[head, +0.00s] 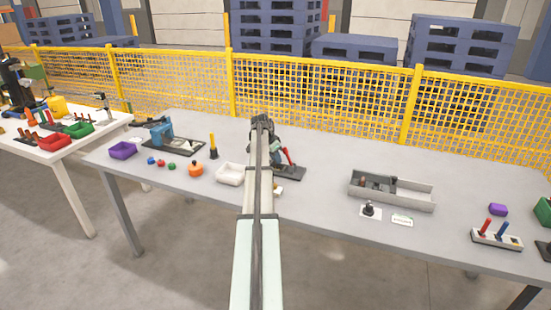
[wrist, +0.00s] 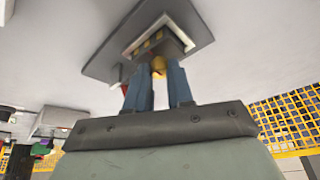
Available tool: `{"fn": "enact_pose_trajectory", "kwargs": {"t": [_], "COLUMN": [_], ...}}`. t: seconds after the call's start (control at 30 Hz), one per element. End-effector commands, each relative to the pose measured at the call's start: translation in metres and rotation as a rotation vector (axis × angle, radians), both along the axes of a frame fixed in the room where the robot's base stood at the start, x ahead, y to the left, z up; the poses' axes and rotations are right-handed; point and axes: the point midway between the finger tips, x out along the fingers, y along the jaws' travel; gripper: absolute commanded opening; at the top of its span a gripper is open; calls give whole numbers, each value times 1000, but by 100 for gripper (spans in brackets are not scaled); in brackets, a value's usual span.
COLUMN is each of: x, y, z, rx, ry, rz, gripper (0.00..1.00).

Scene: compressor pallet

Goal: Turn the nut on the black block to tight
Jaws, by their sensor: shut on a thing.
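In the wrist view, the two blue fingers of my gripper (wrist: 158,78) close around a small brass-yellow piece (wrist: 158,65), which looks like the nut. It sits at the near side of a dark block (wrist: 172,47) within a pale-rimmed frame on a grey plate (wrist: 190,18). More yellow shows on the block behind it. In the head view, my arm reaches over the middle of the table and hides my fingertips and the nut. A dark base plate (head: 290,173) with a red lever (head: 288,156) shows just right of the arm. How far the nut is turned cannot be seen.
A white tray (head: 229,174) stands close left of my arm. A grey open box (head: 405,197) lies to the right, with a small black knob piece (head: 370,209) in front. A yellow mesh fence (head: 330,92) runs behind the table (head: 325,230). The table front near the arm is mostly clear.

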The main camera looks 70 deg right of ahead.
Motion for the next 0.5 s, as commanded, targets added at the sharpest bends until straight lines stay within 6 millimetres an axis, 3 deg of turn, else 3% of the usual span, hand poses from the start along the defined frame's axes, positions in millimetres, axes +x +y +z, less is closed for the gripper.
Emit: {"fn": "enact_pose_trajectory", "kwargs": {"t": [0.03,0.07,0.1,0.33,0.5], "x": [0,0,0,0,0], "y": [0,0,0,0,0], "z": [0,0,0,0,0], "rx": [0,0,0,0,0], "ry": [0,0,0,0,0], "rz": [0,0,0,1,1], "gripper": [0,23,26,48,48]}}
